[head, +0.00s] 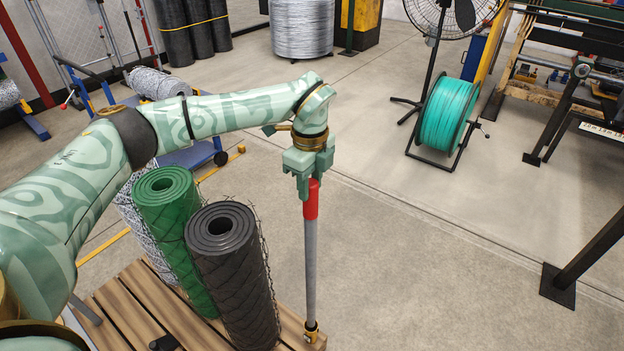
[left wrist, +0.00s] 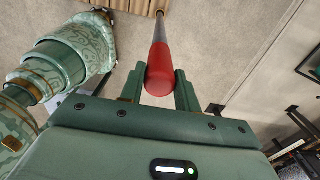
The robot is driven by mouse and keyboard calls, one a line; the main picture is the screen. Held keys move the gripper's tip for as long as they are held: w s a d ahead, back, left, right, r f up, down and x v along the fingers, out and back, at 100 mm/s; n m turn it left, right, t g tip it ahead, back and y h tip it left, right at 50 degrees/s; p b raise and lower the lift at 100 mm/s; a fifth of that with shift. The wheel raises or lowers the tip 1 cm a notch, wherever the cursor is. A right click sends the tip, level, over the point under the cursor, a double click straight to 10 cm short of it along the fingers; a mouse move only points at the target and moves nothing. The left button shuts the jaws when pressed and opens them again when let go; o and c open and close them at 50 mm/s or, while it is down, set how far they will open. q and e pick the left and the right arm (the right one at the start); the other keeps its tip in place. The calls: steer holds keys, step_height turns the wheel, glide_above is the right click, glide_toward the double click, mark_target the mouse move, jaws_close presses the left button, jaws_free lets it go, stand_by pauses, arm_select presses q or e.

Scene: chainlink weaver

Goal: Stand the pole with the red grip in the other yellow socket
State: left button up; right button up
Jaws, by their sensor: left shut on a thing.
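The pole (head: 310,260) is grey with a red grip (head: 311,200) at its top and stands close to upright. My left gripper (head: 312,178) is shut on the red grip from above. In the left wrist view the grip (left wrist: 160,72) lies between the two fingers, and the shaft runs away toward the pallet. The pole's foot meets a yellow socket (head: 312,336) at the right corner of the wooden pallet (head: 130,310). I cannot tell how deep the foot sits. No second yellow socket shows clearly. My right gripper is not in view.
A green roll (head: 170,225) and a black mesh-wrapped roll (head: 235,280) stand on the pallet, left of the pole. A teal cable reel (head: 445,112) and a fan (head: 445,25) stand at the back right.

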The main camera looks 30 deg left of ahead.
mark_target(310, 228)
arm_select(q)
step_height(310, 228, down, 4)
steer(key=b, duration=0.2)
steer(key=shift+r+b, duration=0.15)
steer(key=shift+b, duration=0.15)
steer(key=shift+f+b, duration=1.5)
steer(key=shift+f, duration=3.8)
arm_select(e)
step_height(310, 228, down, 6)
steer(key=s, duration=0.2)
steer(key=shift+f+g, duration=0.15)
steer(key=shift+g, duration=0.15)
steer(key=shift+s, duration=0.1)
arm_select(q)
steer(key=o, duration=1)
step_height(310, 228, up, 16)
steer(key=p, duration=0.4)
steer(key=shift+r+p, duration=0.15)
steer(key=shift+p, duration=0.2)
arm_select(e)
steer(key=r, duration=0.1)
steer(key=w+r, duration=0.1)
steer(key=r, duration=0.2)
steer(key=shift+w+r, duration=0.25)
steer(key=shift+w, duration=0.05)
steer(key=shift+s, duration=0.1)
